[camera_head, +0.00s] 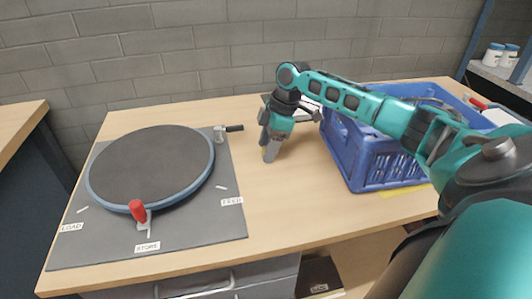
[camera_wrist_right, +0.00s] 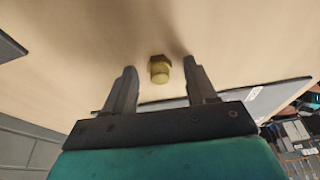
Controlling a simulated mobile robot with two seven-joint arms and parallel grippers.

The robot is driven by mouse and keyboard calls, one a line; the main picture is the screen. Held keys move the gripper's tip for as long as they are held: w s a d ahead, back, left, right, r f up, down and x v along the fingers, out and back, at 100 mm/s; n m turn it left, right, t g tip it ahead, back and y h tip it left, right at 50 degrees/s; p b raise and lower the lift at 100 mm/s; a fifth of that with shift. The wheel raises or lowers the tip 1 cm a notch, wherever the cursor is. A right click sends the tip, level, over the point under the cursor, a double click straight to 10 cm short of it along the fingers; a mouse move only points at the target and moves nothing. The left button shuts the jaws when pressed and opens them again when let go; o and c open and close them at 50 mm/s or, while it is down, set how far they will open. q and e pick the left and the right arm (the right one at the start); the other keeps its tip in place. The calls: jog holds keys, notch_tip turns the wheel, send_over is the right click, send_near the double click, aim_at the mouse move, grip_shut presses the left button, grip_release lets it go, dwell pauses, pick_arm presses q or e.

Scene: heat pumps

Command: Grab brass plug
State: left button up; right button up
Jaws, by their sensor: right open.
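The brass plug (camera_wrist_right: 159,70) stands on the wooden table in the right wrist view, a small hex-shaped piece. It lies between and just ahead of the two fingers of my right gripper (camera_wrist_right: 161,74), which is open and does not touch it. In the head view my right gripper (camera_head: 269,152) points down over the table between the turntable and the blue crate. The plug is not visible there, hidden by the gripper. My left gripper is not in view.
A round dark turntable (camera_head: 152,165) with a red handle (camera_head: 137,211) sits on a grey mat at left. A blue crate (camera_head: 372,163) stands right of my right gripper, under my arm. Wooden table (camera_head: 275,210) is clear in front. A brick wall (camera_head: 200,45) rises behind.

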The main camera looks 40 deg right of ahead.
grip_shut()
dwell(0.4)
jog(key=shift+r, duration=0.15)
